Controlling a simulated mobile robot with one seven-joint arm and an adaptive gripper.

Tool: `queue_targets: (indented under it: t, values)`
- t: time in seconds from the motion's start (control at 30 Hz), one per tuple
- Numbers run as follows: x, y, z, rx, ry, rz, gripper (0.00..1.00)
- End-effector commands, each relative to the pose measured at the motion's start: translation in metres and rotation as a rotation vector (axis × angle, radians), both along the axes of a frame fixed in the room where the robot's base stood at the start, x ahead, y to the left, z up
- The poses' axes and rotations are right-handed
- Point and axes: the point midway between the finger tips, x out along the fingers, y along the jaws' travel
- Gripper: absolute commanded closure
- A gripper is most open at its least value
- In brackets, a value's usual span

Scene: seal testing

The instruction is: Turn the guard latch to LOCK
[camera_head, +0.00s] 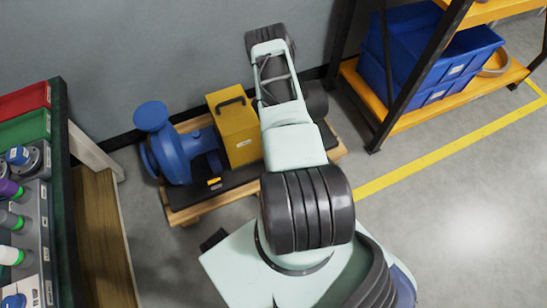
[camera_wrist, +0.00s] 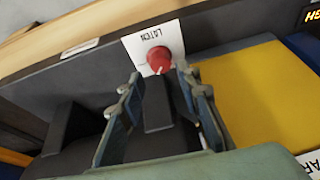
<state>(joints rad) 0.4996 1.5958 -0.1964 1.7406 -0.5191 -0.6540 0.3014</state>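The guard latch is a round red knob (camera_wrist: 158,55) on a white plate (camera_wrist: 134,45) lettered LATCH, seen in the wrist view. A small pale mark shows at the knob's lower edge. My gripper (camera_wrist: 157,77) is open, its fingers spread to either side below the knob in the picture. The knob shows in the gap just beyond the fingertips; I cannot tell whether they touch it. No LOCK lettering is readable. The yellow guard (camera_head: 236,128) with a dark handle stands on the pump skid in the head view. There my arm hides the gripper and the knob.
A blue pump (camera_head: 172,150) sits left of the guard on a wooden pallet (camera_head: 190,214). A bench with bins (camera_head: 28,128) stands at the left. A shelf rack (camera_head: 400,125) with blue crates (camera_head: 440,50) stands at the right. Open floor lies at lower right.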

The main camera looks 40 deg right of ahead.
Motion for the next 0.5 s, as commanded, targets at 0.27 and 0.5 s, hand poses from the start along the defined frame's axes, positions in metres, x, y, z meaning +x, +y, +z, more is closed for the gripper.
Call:
queue_targets:
  t: [0.27,0.5]
  values:
    - [0.016,-0.002,-0.042,0.0,0.0,0.003,0.69]
    - [0.02,-0.003,-0.05,0.0,0.0,0.002,0.69]
